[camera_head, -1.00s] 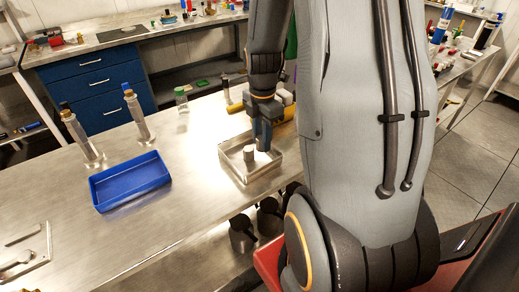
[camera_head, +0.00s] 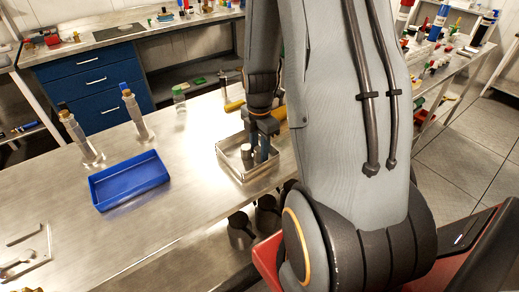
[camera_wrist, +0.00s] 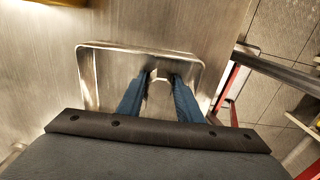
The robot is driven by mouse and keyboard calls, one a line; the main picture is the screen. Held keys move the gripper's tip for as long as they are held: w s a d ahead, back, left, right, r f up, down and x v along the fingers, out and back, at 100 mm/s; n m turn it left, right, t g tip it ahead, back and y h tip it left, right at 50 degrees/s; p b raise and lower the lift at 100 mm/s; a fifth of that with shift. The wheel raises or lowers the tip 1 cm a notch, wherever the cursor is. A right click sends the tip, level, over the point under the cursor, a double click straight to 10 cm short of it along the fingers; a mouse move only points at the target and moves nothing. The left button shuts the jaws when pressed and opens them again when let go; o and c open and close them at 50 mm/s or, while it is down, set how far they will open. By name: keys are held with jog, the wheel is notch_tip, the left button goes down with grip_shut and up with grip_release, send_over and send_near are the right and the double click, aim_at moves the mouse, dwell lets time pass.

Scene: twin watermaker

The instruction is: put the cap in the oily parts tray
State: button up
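A small pale, metallic cylinder (camera_head: 246,151), which may be the cap, stands upright inside a shallow metal tray (camera_head: 236,171) on the bench. My gripper (camera_head: 263,152) reaches down into this tray, its fingers just right of the cylinder in the head view. In the wrist view my gripper (camera_wrist: 158,80) has its two blue-grey fingers apart, with a small pale piece (camera_wrist: 160,75) in the gap near the tips. I see no clear contact with it. An empty blue tray (camera_head: 130,190) lies to the left. No label shows which tray is for oily parts.
Two upright tubes with blue and dark tops (camera_head: 137,115) stand behind the blue tray. A clear bottle with a green cap (camera_head: 179,100) and a yellow item (camera_head: 234,105) are behind the metal tray.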

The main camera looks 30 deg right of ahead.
aim_at(259, 148)
jog(key=shift+o, duration=1.2)
notch_tip(259, 148, up, 12)
jog(key=f+b, duration=0.1)
jog(key=b, duration=0.2)
jog(key=s+a+m, duration=0.3)
jog(key=a+m, duration=0.5)
jog(key=m, duration=0.1)
jog(key=s+a+m+t, duration=0.1)
jog(key=s+a+m, duration=0.2)
jog(key=a+m, duration=0.4)
jog(key=m, duration=0.2)
jog(key=shift+a+f+m+t, duration=0.25)
jog(key=shift+a+m+t, duration=0.05)
jog(key=shift+a, duration=0.1)
jog(key=shift+s+f, duration=0.1)
